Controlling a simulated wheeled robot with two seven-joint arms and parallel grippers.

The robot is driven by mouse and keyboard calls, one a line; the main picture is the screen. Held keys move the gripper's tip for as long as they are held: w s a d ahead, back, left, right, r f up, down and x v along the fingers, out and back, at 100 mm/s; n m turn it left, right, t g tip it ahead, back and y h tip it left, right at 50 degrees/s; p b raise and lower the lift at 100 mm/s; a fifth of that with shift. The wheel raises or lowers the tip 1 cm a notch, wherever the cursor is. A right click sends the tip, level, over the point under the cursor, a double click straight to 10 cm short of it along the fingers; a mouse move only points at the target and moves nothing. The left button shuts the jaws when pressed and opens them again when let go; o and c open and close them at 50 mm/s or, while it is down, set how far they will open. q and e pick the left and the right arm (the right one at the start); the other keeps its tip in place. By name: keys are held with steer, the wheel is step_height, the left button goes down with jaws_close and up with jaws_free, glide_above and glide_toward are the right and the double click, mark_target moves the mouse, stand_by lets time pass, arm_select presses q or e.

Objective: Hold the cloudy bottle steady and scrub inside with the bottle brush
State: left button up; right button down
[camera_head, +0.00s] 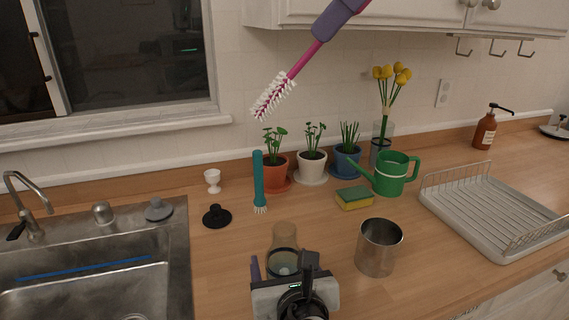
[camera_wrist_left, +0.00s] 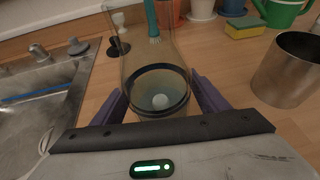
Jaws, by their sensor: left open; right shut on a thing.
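The cloudy bottle (camera_head: 284,236) is see-through with a dark ring and stands on the counter. In the left wrist view the bottle (camera_wrist_left: 142,55) rises between the two purple fingers of my left gripper (camera_wrist_left: 160,100). My left gripper, also at the bottom of the head view (camera_head: 284,268), is open around the bottle; I cannot tell whether a finger touches it. The bottle brush (camera_head: 274,94) has a pink stem and white bristles. It is high above the counter, bristles pointing down-left, apart from the bottle.
A steel cup (camera_head: 380,248) stands right of the bottle. A teal brush (camera_head: 259,182), black stopper (camera_head: 217,216), sponge (camera_head: 354,198) and green watering can (camera_head: 392,174) stand behind. The sink (camera_head: 90,270) is left, a dish rack (camera_head: 490,215) right. Potted plants line the wall.

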arm_select(q)
steer(key=shift+w+f, duration=0.1)
steer(key=shift+w, duration=0.05)
steer(key=shift+c, duration=0.3)
steer(key=c, duration=1.4)
steer(key=shift+c, duration=0.2)
